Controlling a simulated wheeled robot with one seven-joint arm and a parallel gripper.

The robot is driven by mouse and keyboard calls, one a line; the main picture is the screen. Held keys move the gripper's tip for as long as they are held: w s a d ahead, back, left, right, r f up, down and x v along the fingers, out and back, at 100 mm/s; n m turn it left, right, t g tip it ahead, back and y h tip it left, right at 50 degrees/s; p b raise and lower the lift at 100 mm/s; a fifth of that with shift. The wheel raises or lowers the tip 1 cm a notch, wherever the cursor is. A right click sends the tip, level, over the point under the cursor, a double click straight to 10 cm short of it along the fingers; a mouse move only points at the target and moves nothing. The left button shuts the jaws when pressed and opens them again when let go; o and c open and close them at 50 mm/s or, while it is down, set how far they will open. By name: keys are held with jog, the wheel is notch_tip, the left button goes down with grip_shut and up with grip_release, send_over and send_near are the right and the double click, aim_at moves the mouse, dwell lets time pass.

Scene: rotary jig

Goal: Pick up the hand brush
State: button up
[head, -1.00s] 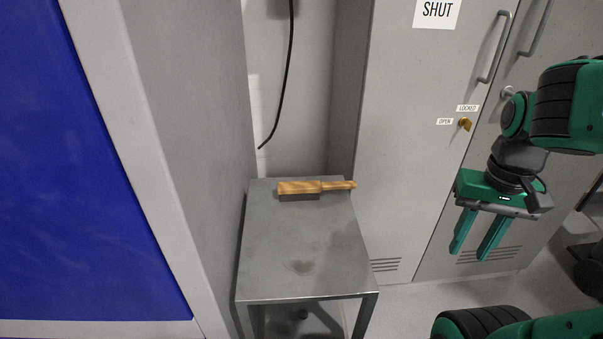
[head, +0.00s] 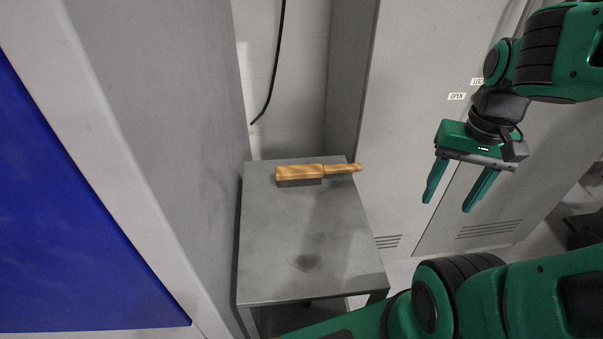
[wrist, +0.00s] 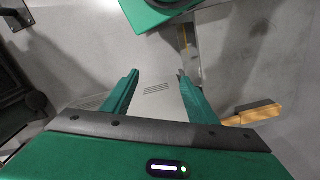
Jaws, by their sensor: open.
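The hand brush (head: 300,172) has a pale wooden block and handle with dark bristles below. It lies near the back edge of a grey metal table (head: 300,240), its handle pointing right and reaching past the table's edge. My gripper (head: 451,202) is open and empty, with its fingers pointing down. It hangs in front of the grey locker doors, right of the table and apart from the brush. In the wrist view the brush (wrist: 254,113) shows at the right, outside my open fingers (wrist: 158,80), partly hidden by the gripper body.
Grey locker doors (head: 420,150) stand behind and right of the table. A grey wall panel (head: 170,130) and a blue panel (head: 60,230) are close on the left. A black cable (head: 275,65) hangs behind the table. The table's front is bare.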

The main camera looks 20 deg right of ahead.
jog(key=w+a+m+y, duration=0.1)
jog(key=w+a+m, duration=0.15)
jog(key=w, duration=0.55)
jog(key=w+a+m, duration=0.2)
jog(key=w+m, duration=0.2)
jog(key=w, duration=0.4)
jog(key=m+y, duration=0.3)
jog(key=m, duration=0.4)
send_near(313, 168)
jog(key=shift+s+d+n+t, duration=0.3)
jog(key=shift+s+d, duration=0.1)
jog(key=shift+s, duration=0.1)
jog(key=shift+w+a+f, duration=0.1)
jog(key=shift+a+f, duration=0.05)
jog(key=shift+a, duration=0.1)
jog(key=x, duration=1)
jog(key=shift+w+a+f, duration=0.15)
jog(key=shift+a+f, duration=0.05)
grip_shut()
jog(key=shift+r, duration=0.1)
